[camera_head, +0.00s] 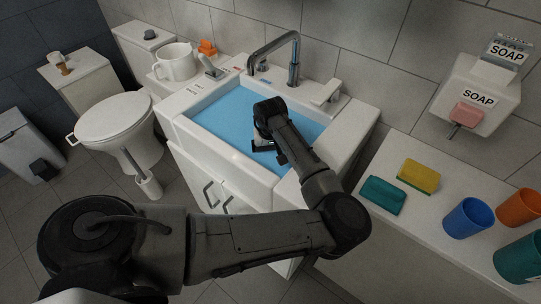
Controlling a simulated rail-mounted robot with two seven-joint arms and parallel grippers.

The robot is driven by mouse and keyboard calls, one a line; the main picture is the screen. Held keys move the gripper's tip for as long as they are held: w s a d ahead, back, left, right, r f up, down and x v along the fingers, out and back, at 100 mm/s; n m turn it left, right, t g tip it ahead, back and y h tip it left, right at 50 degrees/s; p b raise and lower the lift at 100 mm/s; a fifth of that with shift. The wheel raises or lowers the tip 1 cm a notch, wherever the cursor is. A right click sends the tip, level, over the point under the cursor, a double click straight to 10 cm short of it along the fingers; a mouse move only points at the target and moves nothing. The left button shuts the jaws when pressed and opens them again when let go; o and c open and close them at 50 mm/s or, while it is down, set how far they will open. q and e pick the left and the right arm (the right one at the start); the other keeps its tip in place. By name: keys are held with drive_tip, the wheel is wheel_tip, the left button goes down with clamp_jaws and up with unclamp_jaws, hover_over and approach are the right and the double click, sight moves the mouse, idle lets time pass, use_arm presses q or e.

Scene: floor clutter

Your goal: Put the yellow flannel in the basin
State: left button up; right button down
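The basin (188,124) is a white square sink holding blue water, set in a cabinet at the middle. My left arm comes in from the lower left and bends back over the basin. My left gripper (262,147) is over the water, near the middle of the basin. Its fingertips are small and partly hidden by the wrist, so whether they are open or hold anything is unclear. A yellow block-like item (419,176) with a greenish lower edge lies on the right counter; I cannot tell whether it is the flannel. No other yellow cloth shows. My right gripper is out of view.
The right counter (398,229) holds a teal block (383,195), a blue cup (467,218), an orange cup (519,208) and a green cup (519,257). A tap (293,60) rises behind the basin. A white mug (178,62) stands left; a soap dispenser (479,100) hangs right.

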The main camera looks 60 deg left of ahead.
use_arm(q)
drive_tip(key=shift+f, duration=0.5)
drive_tip(key=o, duration=0.6)
drive_tip(key=shift+f, duration=0.1)
drive_tip(key=shift+r, duration=0.3)
wheel_tip(320, 180, up, 10)
drive_tip(key=p, duration=0.4)
drive_tip(key=shift+f, duration=0.1)
drive_tip(key=shift+r, duration=0.95)
